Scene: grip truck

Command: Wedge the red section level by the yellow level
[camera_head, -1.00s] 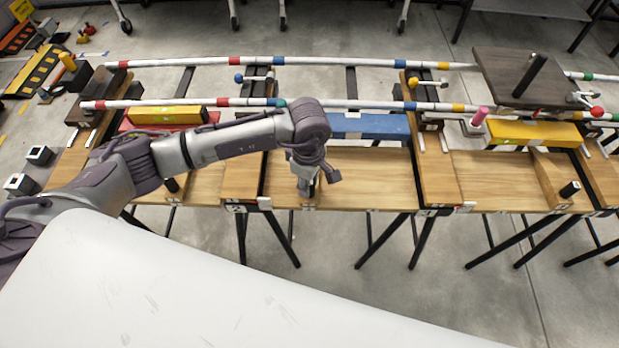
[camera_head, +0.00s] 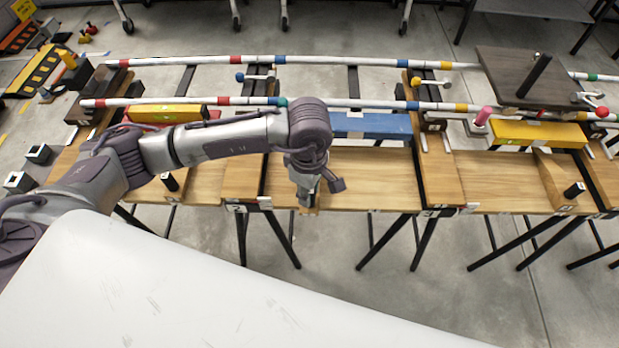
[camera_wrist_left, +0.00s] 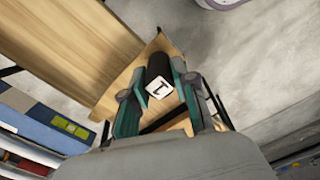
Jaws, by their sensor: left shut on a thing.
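The red section (camera_head: 148,125) lies at the left of the bench, mostly hidden behind my left arm. The yellow level (camera_head: 165,113) rests on top of it. My left gripper (camera_head: 307,198) is at the bench's front edge, in front of the blue section. In the left wrist view, the gripper (camera_wrist_left: 158,85) is shut around the black handle (camera_wrist_left: 159,68) of a wooden wedge (camera_wrist_left: 160,43). The handle's white end bears a black mark. The wedge appears to reach past the plank's edge over the floor. My right gripper is not in view.
The blue section (camera_head: 370,125) and a yellow section (camera_head: 538,133) lie farther right. Another wedge with a black handle (camera_head: 574,190) stands at the right. A black handle (camera_head: 170,182) shows below my left arm. Striped rails run along the back. Open floor lies in front.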

